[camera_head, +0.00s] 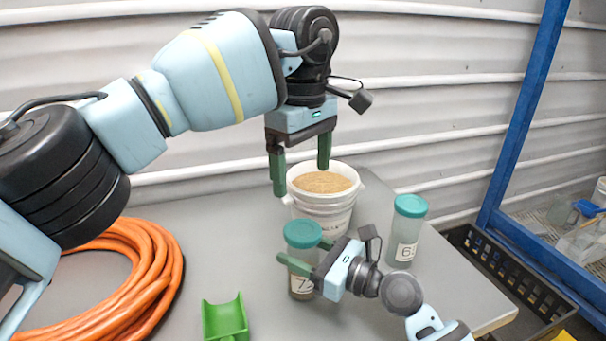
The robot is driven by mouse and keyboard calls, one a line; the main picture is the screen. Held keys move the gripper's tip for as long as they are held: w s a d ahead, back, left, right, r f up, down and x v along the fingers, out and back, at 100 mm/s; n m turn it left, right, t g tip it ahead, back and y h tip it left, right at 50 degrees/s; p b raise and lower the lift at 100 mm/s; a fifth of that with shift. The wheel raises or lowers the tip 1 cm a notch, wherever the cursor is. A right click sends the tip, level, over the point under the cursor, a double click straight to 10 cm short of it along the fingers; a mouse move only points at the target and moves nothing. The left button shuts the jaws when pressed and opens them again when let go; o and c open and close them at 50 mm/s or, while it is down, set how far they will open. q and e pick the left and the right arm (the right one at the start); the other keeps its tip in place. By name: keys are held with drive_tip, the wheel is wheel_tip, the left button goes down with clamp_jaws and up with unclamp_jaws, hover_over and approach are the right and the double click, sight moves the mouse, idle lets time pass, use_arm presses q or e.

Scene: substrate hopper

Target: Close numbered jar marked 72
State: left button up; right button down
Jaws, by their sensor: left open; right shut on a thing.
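The jar marked 72 (300,284) stands on the grey table, clear-walled with a white label and brownish material low inside. Its label is partly covered by a finger. A teal lid (303,233) sits on its top; I cannot tell how tightly it is seated. My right gripper (301,259) is shut around the jar's body below the lid, coming from the right. My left gripper (302,178) is open and empty, pointing down above and behind the jar, in front of the bucket in this view.
A white bucket (325,214) of tan grain stands behind the jar. Another teal-lidded jar (405,240) stands to the right. A green scoop (226,318) and an orange hose coil (157,270) lie left. A black crate (490,262) and blue post (520,120) are at right.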

drive_tip(key=shift+c, duration=2.1)
unclamp_jaws()
drive_tip(key=v, duration=0.8)
drive_tip(key=shift+w+a, duration=0.1)
